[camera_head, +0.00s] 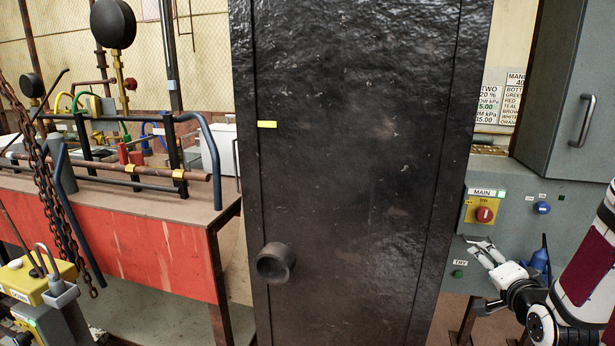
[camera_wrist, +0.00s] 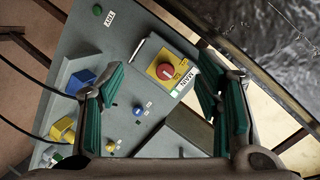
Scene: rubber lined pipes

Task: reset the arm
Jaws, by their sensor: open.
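My gripper (camera_head: 481,246) is at the right in the head view, in front of the grey control panel (camera_head: 512,216). In the wrist view my gripper (camera_wrist: 165,90) shows its green-padded fingers spread wide with nothing between them. Past the fingers is the panel (camera_wrist: 125,50), with a red MAIN knob on a yellow plate (camera_wrist: 166,71). The same red knob (camera_head: 484,214) is just above my gripper in the head view. My arm (camera_head: 583,270) comes in from the right edge.
A large dark door or slab (camera_head: 355,160) with a round knob (camera_head: 275,263) fills the middle. A red-fronted workbench (camera_head: 130,245) with pipes stands at left, near a hanging chain (camera_head: 50,180). A grey cabinet (camera_head: 570,90) with a handle is above the panel. A blue knob (camera_head: 542,208) sits on the panel.

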